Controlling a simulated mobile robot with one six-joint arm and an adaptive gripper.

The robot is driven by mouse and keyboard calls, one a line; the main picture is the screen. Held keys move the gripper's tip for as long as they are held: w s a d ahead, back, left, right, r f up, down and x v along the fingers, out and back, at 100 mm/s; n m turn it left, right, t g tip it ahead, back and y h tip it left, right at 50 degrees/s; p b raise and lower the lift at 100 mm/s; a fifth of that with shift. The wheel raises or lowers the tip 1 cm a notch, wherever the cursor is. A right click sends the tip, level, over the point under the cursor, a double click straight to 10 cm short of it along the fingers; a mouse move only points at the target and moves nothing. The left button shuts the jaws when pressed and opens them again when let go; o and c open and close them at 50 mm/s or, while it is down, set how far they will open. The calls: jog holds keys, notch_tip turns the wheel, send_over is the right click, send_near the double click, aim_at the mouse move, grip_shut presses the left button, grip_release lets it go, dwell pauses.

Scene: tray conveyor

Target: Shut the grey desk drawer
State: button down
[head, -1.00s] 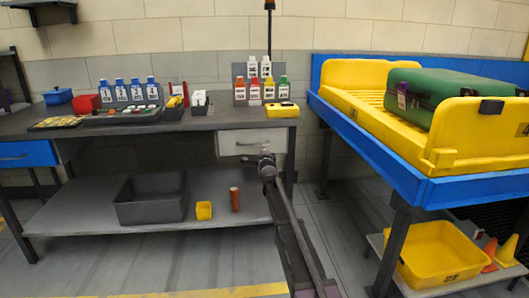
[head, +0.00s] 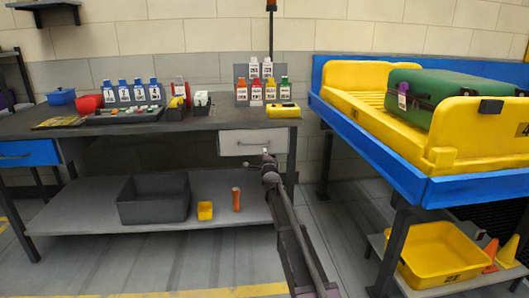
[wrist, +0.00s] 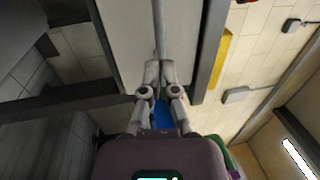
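The grey drawer (head: 235,146) is at the right end under the dark desk top. Its pale front looks about flush with the desk frame, but a small gap cannot be ruled out. A thin bar handle (head: 252,143) runs across the front. My gripper (head: 268,158) is in front of the drawer's lower right part and covers a little of it. In the wrist view my gripper's fingers (wrist: 160,70) are together, over the drawer front (wrist: 125,40) and in line with the handle (wrist: 158,25). I cannot tell whether they touch it. Nothing is seen held.
The desk top (head: 225,121) carries bottles, bins and a yellow box (head: 283,110). A dark bin (head: 153,212), a yellow cup (head: 205,211) and an orange cylinder (head: 236,200) stand on the lower shelf. The blue-framed conveyor (head: 370,150) with a yellow tray (head: 455,150) is close on the right.

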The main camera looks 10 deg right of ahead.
jog(key=s+f+b, duration=0.1)
jog(key=s+f, duration=0.1)
jog(key=s, duration=0.8)
jog(key=shift+b, duration=0.3)
jog(key=shift+d, duration=0.15)
jog(key=s+d+f+n+g+p, duration=0.1)
jog(key=s+f+n+g+p, duration=0.1)
jog(key=s+f+n+g, duration=0.55)
jog(key=s+f+n+g+p, duration=0.25)
jog(key=s+f+g, duration=0.2)
jog(key=s, duration=0.65)
jog(key=s+d+f+n+g+p, duration=0.15)
jog(key=s+n+g, duration=0.25)
jog(key=s, duration=0.8)
jog(key=s+d+f+n+g+p, duration=0.15)
jog(key=s+n+g, duration=0.25)
jog(key=s, duration=0.8)
notch_tip(320, 180, up, 38)
jog(key=p, duration=3.7)
jog(key=shift+s+a, duration=0.15)
jog(key=shift+a, duration=0.3)
jog(key=shift+f, duration=0.1)
